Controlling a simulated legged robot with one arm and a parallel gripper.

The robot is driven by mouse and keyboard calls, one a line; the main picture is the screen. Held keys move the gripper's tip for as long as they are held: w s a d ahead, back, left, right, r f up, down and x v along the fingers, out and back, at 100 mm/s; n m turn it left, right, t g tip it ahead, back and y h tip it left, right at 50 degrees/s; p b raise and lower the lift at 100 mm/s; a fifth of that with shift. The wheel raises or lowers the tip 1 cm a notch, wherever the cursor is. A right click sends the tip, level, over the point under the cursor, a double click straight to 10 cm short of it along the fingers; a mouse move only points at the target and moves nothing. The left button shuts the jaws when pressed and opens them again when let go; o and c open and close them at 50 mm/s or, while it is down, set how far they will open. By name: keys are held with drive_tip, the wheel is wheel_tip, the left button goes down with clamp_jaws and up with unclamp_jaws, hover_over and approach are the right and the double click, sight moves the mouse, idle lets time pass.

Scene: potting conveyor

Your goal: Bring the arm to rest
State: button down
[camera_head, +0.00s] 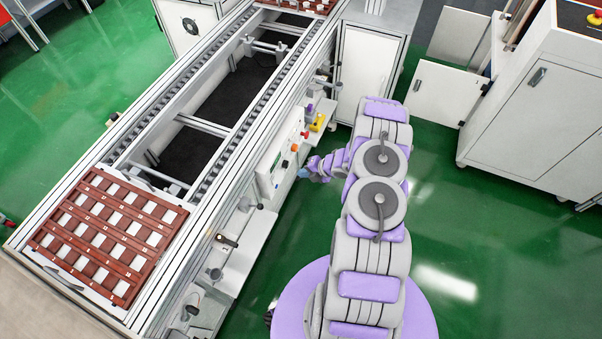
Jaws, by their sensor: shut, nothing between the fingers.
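My arm, grey with purple covers, rises from its round purple base at the bottom middle and reaches up and then left. My gripper (303,173) is small in this view, at the left end of the arm's purple wrist. It is shut and empty, close to the conveyor's side near a white control panel. Whether it touches anything there cannot be told.
The long conveyor (206,127) runs diagonally across the left. A brown tray (88,243) with several white squares lies on its near end. A panel (276,160) with colored buttons sits on its side. White cabinets (540,110) stand right. Green floor (500,235) is clear at lower right.

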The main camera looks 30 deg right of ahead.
drive_tip(key=w+d+r+m+h, duration=0.2)
drive_tip(key=w+r+h, duration=0.1)
drive_tip(key=r, duration=0.4)
drive_tip(key=w+d+r+m+h, duration=0.2)
drive_tip(key=w+r+m, duration=0.1)
drive_tip(key=r, duration=0.3)
drive_tip(key=s+a+r+m+g+h, duration=0.1)
drive_tip(key=s+r+m+h, duration=0.2)
drive_tip(key=r, duration=0.6)
drive_tip(key=s+r+m+g+h, duration=0.15)
drive_tip(key=s+r+m, duration=0.3)
drive_tip(key=r, duration=0.45)
drive_tip(key=s+a+r+m+g+y, duration=0.1)
drive_tip(key=s+a+r+m+g, duration=0.1)
drive_tip(key=s+a+r+m, duration=0.2)
drive_tip(key=s+a+r+m+g+y, duration=0.1)
drive_tip(key=s+a+r+m, duration=0.3)
drive_tip(key=s+a, duration=0.7)
drive_tip(key=s+a+r+m+g+y, duration=0.1)
drive_tip(key=s+a+r+m+g, duration=0.2)
drive_tip(key=s, duration=1.7)
drive_tip(key=a+r+m, duration=0.2)
drive_tip(key=a+r, duration=0.1)
drive_tip(key=a, duration=0.1)
drive_tip(key=shift+s+a+r+y, duration=0.35)
